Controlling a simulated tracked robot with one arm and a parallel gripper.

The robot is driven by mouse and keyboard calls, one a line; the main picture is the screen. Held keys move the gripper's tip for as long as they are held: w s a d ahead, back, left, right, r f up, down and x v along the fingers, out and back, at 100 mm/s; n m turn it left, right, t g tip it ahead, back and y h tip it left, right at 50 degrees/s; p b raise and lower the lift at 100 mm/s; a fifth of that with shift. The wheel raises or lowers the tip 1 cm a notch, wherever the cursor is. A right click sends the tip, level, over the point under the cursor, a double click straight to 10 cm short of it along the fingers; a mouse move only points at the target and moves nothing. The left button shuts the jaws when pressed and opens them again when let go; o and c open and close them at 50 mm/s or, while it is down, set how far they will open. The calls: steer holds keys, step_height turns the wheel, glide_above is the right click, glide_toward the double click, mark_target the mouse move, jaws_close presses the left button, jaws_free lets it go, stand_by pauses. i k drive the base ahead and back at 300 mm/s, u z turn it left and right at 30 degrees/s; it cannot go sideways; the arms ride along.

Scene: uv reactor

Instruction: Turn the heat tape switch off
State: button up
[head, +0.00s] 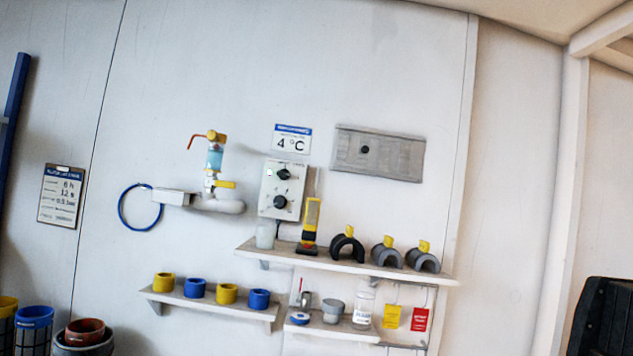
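A pale control box (270,188) with two black knobs is fixed to the white wall near the middle of the head view. The upper knob (284,174) has a small green-white light to its left. The lower knob (280,202) is slightly larger. The lettering on the box is too small to read, so I cannot tell which knob is the heat tape switch or how it is set. My gripper does not show in this view.
A 4 °C sign (292,139) hangs above the box, and a grey plate (378,154) is to its right. An upper shelf (345,264) with a yellow-black tool (310,222) lies close below.

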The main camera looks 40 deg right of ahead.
mark_target(284, 174)
steer(key=z, duration=1)
steer(key=i, duration=1.9)
steer(key=u, duration=0.85)
